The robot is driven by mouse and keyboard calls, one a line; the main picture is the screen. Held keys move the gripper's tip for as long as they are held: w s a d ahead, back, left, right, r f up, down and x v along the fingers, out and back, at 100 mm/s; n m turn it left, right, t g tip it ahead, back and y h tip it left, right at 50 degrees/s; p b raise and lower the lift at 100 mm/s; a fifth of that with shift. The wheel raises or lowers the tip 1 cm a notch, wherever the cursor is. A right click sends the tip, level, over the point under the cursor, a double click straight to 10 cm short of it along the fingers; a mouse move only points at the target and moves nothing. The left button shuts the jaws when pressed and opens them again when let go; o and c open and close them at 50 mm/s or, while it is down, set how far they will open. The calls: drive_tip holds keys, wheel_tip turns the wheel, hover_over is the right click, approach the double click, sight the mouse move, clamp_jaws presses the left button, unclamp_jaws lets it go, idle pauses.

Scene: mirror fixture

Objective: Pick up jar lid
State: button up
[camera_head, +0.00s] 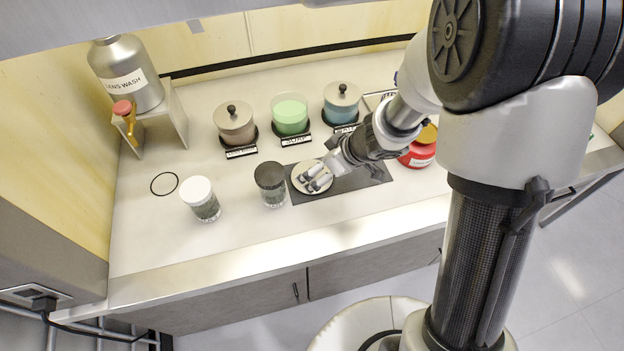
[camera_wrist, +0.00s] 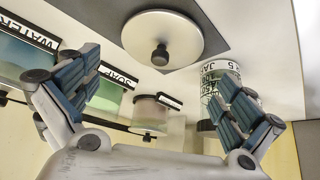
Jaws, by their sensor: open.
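The jar lid (camera_head: 300,170) is a round pale disc lying on a dark mat (camera_head: 364,179) on the counter. In the wrist view the lid (camera_wrist: 148,30) shows whole, with its black knob (camera_wrist: 160,56) facing me. My gripper (camera_head: 318,181) is over the lid in the head view and partly covers it. In the wrist view my gripper (camera_wrist: 162,82) has its two fingers spread apart, with nothing between them. The lid lies beyond the fingertips, apart from them. The green jar (camera_head: 290,115) labelled SOAP stands open, without a lid.
A lidded pinkish jar (camera_head: 235,126) and a lidded blue jar (camera_head: 341,106) flank the green one. A black-capped jar (camera_head: 270,185) stands close left of the mat, a white-capped jar (camera_head: 201,200) farther left. A red container (camera_head: 419,155) is at right. The front counter strip is clear.

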sight(304, 166)
drive_tip(key=b+x, duration=0.3)
drive_tip(key=x, duration=0.3)
drive_tip(key=shift+b, duration=0.3)
drive_tip(key=shift+r, duration=0.2)
drive_tip(key=shift+d, duration=0.1)
drive_tip(key=c, duration=0.8)
